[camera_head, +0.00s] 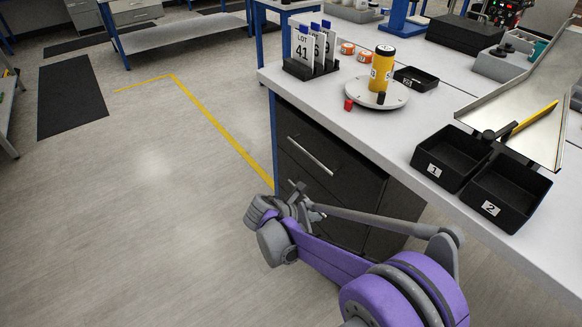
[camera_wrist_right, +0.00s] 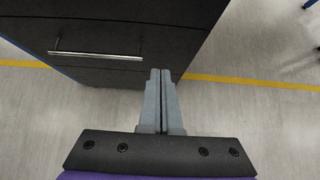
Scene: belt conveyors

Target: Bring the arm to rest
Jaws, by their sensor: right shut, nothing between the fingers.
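My right arm, purple and grey, reaches across the bottom right of the head view, below the bench top. Its gripper (camera_head: 298,196) is in front of the dark drawer cabinet under the bench. In the right wrist view the gripper fingers (camera_wrist_right: 161,75) are shut together with nothing between them. They point toward the floor, next to the dark cabinet (camera_wrist_right: 110,35) with its silver handle. My left gripper is not in view.
The grey bench top (camera_head: 440,100) holds a round turntable (camera_head: 392,98) with a yellow cylinder, a LOT card holder (camera_head: 310,68), black bins (camera_head: 450,157) and a metal tray (camera_head: 500,105). Open floor (camera_head: 130,200) with a yellow line lies to the left.

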